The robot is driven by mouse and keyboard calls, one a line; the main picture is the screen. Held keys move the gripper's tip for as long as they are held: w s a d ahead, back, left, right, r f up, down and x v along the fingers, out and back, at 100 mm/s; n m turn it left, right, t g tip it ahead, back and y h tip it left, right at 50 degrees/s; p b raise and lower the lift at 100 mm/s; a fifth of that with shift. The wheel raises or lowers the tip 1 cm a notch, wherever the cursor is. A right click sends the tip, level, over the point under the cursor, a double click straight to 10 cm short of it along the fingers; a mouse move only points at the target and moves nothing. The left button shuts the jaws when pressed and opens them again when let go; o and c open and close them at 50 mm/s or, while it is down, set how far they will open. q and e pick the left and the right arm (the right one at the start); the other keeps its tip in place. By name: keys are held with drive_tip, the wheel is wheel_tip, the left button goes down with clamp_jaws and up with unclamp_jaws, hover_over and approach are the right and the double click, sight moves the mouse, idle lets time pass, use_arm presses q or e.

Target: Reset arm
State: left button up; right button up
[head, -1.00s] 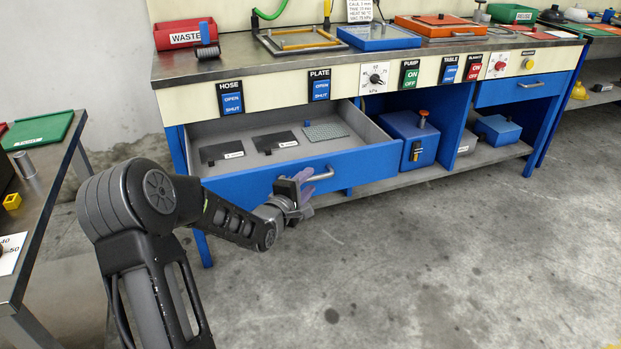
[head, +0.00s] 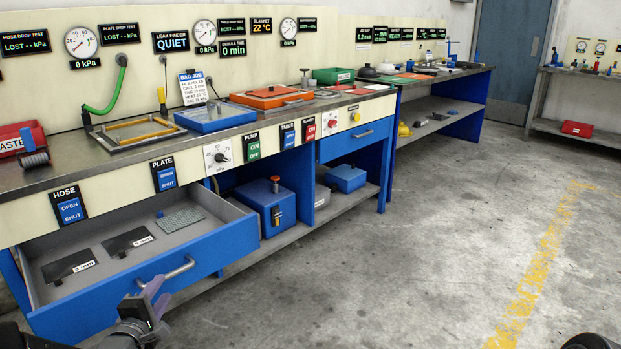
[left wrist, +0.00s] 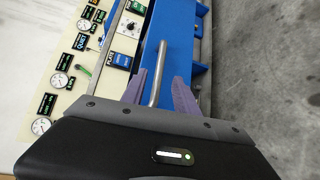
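The blue drawer (head: 222,256) under the bench is pulled open, with two dark labelled plates and a grey-green mesh sheet (head: 180,220) inside. My left gripper (head: 152,297) is at the drawer's front, close to its metal handle (head: 180,269). In the left wrist view the two purple fingers of my left gripper (left wrist: 159,88) stand apart, with the handle (left wrist: 157,72) between them and gaps on both sides. No object is held. My right gripper does not show.
The bench top carries a framed tray (head: 131,132), a blue box (head: 215,117) and an orange box (head: 270,96). A blue pump unit (head: 263,205) stands on the lower shelf. The grey floor to the right is clear, with a worn yellow line (head: 540,265).

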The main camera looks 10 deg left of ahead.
use_arm(q)
drive_tip(key=s+d+f+m+g+h, duration=0.1)
drive_tip(key=s+d+f+m+g, duration=0.2)
drive_tip(key=f, duration=0.4)
drive_tip(key=s+d+f+m+g+h, duration=0.1)
drive_tip(key=s+d+f+m+g, duration=0.1)
drive_tip(key=d+f+m, duration=0.4)
drive_tip(key=s+d+f+m+g+h, duration=0.1)
drive_tip(key=s+d+f+m+g, duration=0.15)
drive_tip(key=f, duration=0.55)
drive_tip(key=s+d+f+m+g+h, duration=0.2)
drive_tip(key=s+d+f+m+g, duration=0.3)
drive_tip(key=s+d, duration=0.6)
drive_tip(key=s+d+f+m+g+h, duration=0.25)
drive_tip(key=s+d+f, duration=0.6)
drive_tip(key=d, duration=0.55)
wheel_tip(320, 180, up, 25)
drive_tip(key=s+d+p, duration=0.1)
drive_tip(key=p, duration=2.3)
drive_tip(key=shift+s+d+m, duration=0.25)
drive_tip(key=shift+d+m, duration=0.05)
drive_tip(key=shift+d, duration=0.1)
